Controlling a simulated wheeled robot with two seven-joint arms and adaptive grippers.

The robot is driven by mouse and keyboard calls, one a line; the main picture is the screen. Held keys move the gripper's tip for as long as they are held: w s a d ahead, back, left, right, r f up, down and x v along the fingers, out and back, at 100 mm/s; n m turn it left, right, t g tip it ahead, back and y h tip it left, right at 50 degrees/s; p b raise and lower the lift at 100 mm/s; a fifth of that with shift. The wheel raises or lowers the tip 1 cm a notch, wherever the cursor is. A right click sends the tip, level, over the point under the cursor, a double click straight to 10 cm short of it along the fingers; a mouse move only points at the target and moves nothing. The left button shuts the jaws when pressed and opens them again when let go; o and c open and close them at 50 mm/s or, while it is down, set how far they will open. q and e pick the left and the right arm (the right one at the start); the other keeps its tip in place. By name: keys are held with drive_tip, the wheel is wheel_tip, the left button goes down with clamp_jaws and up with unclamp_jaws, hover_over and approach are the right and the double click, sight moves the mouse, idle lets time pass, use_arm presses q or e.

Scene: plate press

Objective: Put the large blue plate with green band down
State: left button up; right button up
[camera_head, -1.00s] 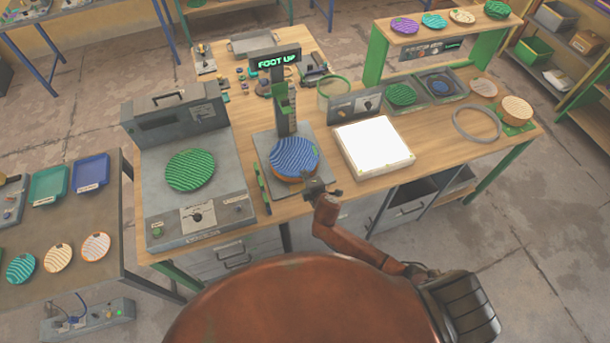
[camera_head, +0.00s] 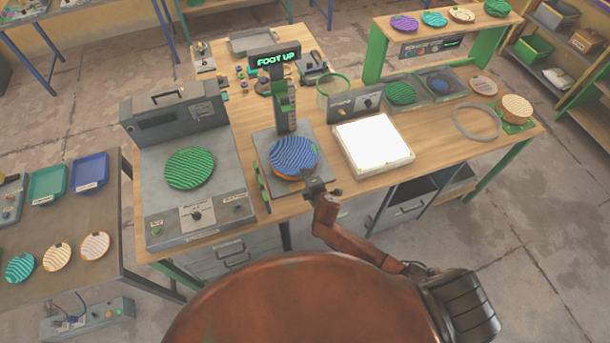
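The large blue plate (camera_head: 294,152) has wavy ridges and lies on or just above the grey stand (camera_head: 262,143) with the upright post, at the front middle of the bench. An orange-brown rim shows under its near edge. I cannot make out a green band on it. My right gripper (camera_head: 313,183) is at the plate's near right edge, its arm coming in from the right. Its fingers are too small to tell whether they are shut on the rim. My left gripper is not in view.
A lit white panel (camera_head: 372,143) is close on the right. A grey press (camera_head: 160,213) with a green plate (camera_head: 190,168) is on the left. A green bar (camera_head: 260,181) lies beside the stand. Smaller plates stand on the shelf (camera_head: 447,32).

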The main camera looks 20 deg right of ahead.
drive_tip(key=shift+s+r+p, duration=0.1)
drive_tip(key=shift+r+p, duration=0.25)
drive_tip(key=shift+r, duration=0.15)
drive_tip(key=v, duration=1.1)
drive_tip(key=shift+s+r, duration=0.2)
drive_tip(key=shift+s, duration=0.1)
